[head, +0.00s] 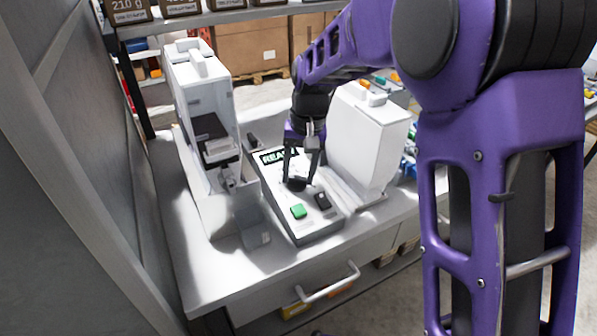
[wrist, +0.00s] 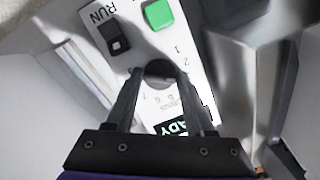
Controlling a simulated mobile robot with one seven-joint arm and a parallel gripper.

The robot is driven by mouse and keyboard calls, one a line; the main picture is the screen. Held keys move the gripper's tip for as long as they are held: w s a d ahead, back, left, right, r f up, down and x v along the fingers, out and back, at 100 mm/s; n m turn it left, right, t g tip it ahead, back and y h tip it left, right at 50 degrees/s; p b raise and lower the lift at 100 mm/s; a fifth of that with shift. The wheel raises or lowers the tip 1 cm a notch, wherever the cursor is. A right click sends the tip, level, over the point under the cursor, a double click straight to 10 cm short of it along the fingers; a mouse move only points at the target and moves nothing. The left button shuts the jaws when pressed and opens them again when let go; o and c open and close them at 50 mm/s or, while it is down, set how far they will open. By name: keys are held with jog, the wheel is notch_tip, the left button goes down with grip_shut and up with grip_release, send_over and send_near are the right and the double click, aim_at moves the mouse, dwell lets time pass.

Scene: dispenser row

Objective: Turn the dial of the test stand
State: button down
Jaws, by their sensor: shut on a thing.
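The test stand (head: 317,232) is a pale sloped panel between two white machines on the grey bench. It bears a green button (head: 298,211), a black switch (head: 322,201) and a lit display (head: 278,155). The dark round dial (head: 296,184) is in the middle of the panel; it also shows in the wrist view (wrist: 159,70), with numbers printed around it. My gripper (head: 297,178) reaches down over the panel and is shut on the dial, one finger on either side. In the wrist view, the green button (wrist: 158,14) and the switch marked RUN (wrist: 113,38) lie beyond the fingertips.
A white dispenser (head: 205,120) stands close on the left and another white machine (head: 368,138) close on the right of the panel. A drawer handle (head: 328,284) sticks out at the bench front. A shelf with labelled boxes (head: 183,6) is behind.

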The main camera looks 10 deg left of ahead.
jog(key=shift+c, duration=1.4)
grip_release()
notch_tip(320, 180, up, 17)
jog(key=d+p, duration=0.2)
jog(key=shift+r, duration=0.15)
jog(key=shift+w+d, duration=0.1)
jog(key=shift+w, duration=0.1)
